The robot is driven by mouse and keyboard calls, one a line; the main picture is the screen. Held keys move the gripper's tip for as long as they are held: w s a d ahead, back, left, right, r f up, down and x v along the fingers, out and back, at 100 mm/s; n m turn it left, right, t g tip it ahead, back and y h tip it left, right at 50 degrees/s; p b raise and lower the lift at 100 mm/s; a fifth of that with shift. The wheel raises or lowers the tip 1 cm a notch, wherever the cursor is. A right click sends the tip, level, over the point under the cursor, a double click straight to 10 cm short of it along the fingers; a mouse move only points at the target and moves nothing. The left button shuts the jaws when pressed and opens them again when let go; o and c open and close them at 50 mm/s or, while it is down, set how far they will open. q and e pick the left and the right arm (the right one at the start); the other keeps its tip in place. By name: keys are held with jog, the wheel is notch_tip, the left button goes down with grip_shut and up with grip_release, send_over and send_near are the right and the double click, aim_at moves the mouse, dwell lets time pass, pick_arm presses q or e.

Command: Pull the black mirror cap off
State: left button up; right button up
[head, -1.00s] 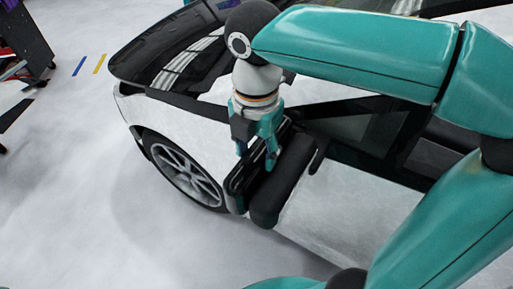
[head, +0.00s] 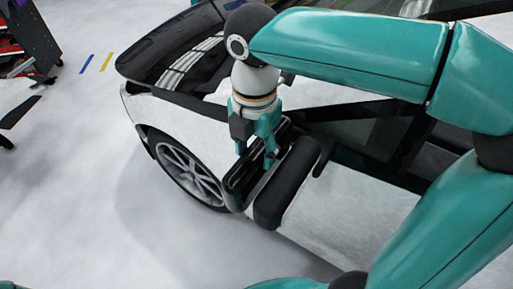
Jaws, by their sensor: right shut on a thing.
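The black mirror cap (head: 238,182) is a glossy dark shell on the front side of the car's side mirror (head: 287,182). A narrow light gap shows between the cap and the mirror body, and the two stand side by side, the cap to the left. My right gripper (head: 256,151) points down from above and is shut on the top part of the cap. Its fingers partly hide the cap's upper edge. I cannot tell whether cap and mirror still touch behind the fingers. My left gripper is not in view.
The white car (head: 345,205) fills the middle, with its front wheel (head: 186,168) below and left of the cap. My right arm covers much of the upper right. A dark cart (head: 35,38) stands at the far left. The pale floor left of the car is open.

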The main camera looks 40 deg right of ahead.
jog(key=w+a+p, duration=0.2)
jog(key=w+p, duration=0.1)
jog(key=w, duration=0.3)
jog(key=shift+w+a, duration=0.25)
jog(key=shift+a, duration=0.1)
dwell(0.5)
dwell(0.5)
notch_tip(320, 180, up, 14)
jog(key=p, duration=0.2)
jog(key=w+f+m, duration=0.2)
jog(key=f+m, duration=0.5)
jog(key=f, duration=0.5)
jog(key=w+d+f+m+b, duration=0.1)
jog(key=w+f+m, duration=0.2)
jog(key=f+m, duration=0.5)
jog(key=w+d+f+m, duration=0.1)
jog(key=f+m, duration=0.6)
jog(key=f, duration=0.9)
jog(key=shift+w+b, duration=0.4)
jog(key=shift+w, duration=0.45)
